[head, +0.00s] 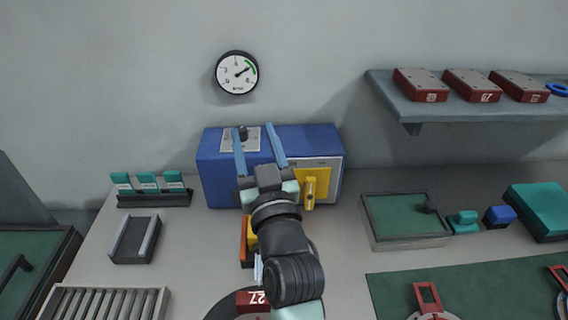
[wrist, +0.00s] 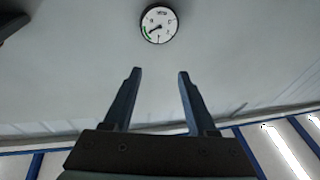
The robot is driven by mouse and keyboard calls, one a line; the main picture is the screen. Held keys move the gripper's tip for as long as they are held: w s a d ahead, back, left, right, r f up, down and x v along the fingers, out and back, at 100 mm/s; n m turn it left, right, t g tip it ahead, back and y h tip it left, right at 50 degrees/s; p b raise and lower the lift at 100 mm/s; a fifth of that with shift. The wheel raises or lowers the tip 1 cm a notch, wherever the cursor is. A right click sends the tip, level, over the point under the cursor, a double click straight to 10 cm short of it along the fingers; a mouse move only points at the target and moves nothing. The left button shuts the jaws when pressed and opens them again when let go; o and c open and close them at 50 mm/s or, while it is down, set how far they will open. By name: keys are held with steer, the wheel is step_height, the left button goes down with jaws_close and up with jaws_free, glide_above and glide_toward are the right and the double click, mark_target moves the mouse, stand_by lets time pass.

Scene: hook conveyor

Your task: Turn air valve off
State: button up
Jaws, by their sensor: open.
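A blue box (head: 220,180) stands against the back wall. On its front right is a yellow plate with a yellow lever handle (head: 310,188), which stands about upright. A grey plate with a black knob (head: 243,133) is at its upper left. I cannot tell which of the two is the air valve. My gripper (head: 257,130) is open and empty in front of the box, its blue fingers pointing up and away and covering part of it. In the wrist view, the gripper (wrist: 160,72) has a clear gap between its fingers, with bare wall behind.
A round gauge (head: 237,73) hangs on the wall and also shows in the wrist view (wrist: 158,24). A shelf (head: 440,110) with red boxes juts out at right. A green-floored tray (head: 400,240) and teal card holders (head: 148,182) flank the box.

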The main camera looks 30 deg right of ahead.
mark_target(310, 192)
steer(key=s+d+f+m+g+h, duration=0.1)
steer(key=s+d+f, duration=0.1)
steer(key=f, duration=0.4)
steer(key=s+d+f+m+g+h, duration=0.1)
steer(key=s+d+f+g, duration=0.1)
steer(key=d+f, duration=0.2)
steer(key=s+d+f+m+g+b, duration=0.1)
steer(key=d+f, duration=0.2)
steer(key=f, duration=0.6)
steer(key=shift+s+d+h, duration=0.2)
steer(key=shift+s+h, duration=0.2)
steer(key=shift+x, duration=3.4)
jaws_close()
